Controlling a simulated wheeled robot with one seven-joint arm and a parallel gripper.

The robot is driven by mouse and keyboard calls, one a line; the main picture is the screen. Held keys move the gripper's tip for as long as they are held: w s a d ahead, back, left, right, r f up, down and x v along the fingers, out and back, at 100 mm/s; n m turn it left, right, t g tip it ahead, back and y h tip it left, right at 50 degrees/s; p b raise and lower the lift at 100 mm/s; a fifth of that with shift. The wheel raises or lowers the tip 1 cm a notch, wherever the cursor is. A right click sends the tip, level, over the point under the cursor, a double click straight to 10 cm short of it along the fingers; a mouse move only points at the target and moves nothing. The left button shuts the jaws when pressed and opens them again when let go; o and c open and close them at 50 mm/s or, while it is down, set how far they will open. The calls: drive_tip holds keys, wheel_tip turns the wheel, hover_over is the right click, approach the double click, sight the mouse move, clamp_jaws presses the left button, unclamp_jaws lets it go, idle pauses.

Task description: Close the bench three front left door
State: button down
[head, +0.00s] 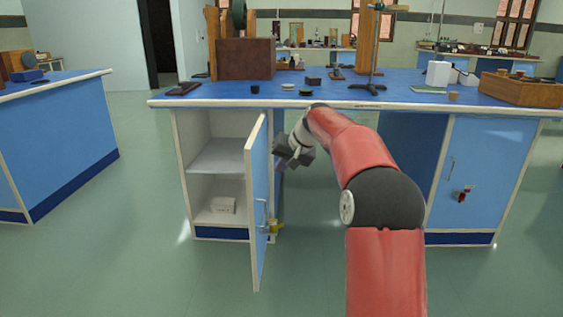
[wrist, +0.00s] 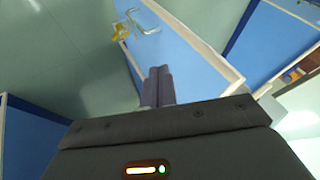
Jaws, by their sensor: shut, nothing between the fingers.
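The front left door (head: 257,190) of the middle bench (head: 205,100) stands wide open, hinged at the right of its cabinet with its free edge toward me. Its blue outer face has a metal handle (head: 263,212) and a yellow item (head: 275,227). My gripper (head: 280,166) is shut and empty, on the right, outer side of the door. In the wrist view the shut fingers (wrist: 158,86) appear in front of the door's blue face (wrist: 185,65), with the handle (wrist: 145,22) beyond them. I cannot tell whether they touch it.
The open cabinet has a shelf (head: 217,157) and a small white box (head: 222,205) at the bottom. A closed blue door (head: 480,175) is at the bench's right. Another bench (head: 60,140) stands at left. The floor left of the open door is clear.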

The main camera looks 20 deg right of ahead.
sight(253, 183)
drive_tip(key=shift+w+a+f, duration=0.65)
drive_tip(key=shift+a+f, duration=0.05)
drive_tip(key=shift+a, duration=0.2)
drive_tip(key=shift+w+a+f, duration=0.65)
drive_tip(key=shift+a+f, duration=0.1)
drive_tip(key=shift+a, duration=0.2)
drive_tip(key=shift+w+a+f, duration=0.65)
drive_tip(key=shift+a+f, duration=0.05)
drive_tip(key=shift+a, duration=0.2)
drive_tip(key=shift+a, duration=0.1)
